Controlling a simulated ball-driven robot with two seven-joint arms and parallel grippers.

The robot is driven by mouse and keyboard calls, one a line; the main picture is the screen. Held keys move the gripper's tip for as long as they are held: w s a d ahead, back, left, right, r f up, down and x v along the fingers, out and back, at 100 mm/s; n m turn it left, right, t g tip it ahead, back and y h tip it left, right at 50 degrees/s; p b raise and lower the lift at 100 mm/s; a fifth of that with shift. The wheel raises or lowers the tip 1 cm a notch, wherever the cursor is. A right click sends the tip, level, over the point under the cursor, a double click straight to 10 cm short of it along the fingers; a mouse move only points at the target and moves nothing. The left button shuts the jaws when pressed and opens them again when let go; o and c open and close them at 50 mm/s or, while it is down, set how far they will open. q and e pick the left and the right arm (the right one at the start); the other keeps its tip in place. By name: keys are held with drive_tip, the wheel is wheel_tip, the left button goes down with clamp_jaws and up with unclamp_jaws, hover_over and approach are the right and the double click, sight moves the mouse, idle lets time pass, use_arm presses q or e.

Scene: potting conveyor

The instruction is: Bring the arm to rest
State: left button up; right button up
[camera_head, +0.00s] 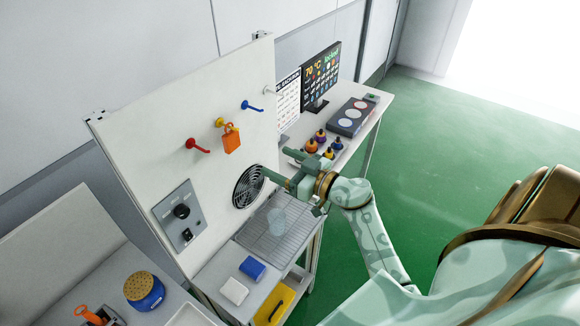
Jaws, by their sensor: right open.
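My right arm (365,228), pale green with darker patches, comes up from the lower right and bends toward the upright white panel. My right gripper (275,164) is open, its two fingers pointing left toward the panel near the round black fan grille (248,187). I see nothing between the fingers. Whether a fingertip touches the panel I cannot tell. My left gripper is not in view.
The white panel (150,150) carries coloured hooks, an orange padlock (232,139) and a switch box (180,212). Green floor at right is clear.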

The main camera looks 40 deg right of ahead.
drive_tip(key=s+d+f+m+g+h+b, duration=0.15)
drive_tip(key=s+f+h+b, duration=0.25)
drive_tip(key=f, duration=1.4)
drive_tip(key=s+f+n+g+h+b, duration=0.1)
drive_tip(key=s+f+g+h+b, duration=0.25)
drive_tip(key=f, duration=1.45)
drive_tip(key=s+a+f+g+b, duration=0.2)
drive_tip(key=s+f+b, duration=0.4)
drive_tip(key=s+f, duration=0.6)
drive_tip(key=s+a+f+g+y+b, duration=0.1)
drive_tip(key=s+a+f+g+b, duration=0.2)
drive_tip(key=s+f, duration=0.9)
drive_tip(key=s+a+f+g+b, duration=0.3)
drive_tip(key=s+f+g+b, duration=0.3)
drive_tip(key=s+f+b, duration=0.4)
wheel_tip(320, 180, down, 4)
drive_tip(key=s, duration=0.3)
drive_tip(key=shift+y, duration=0.35)
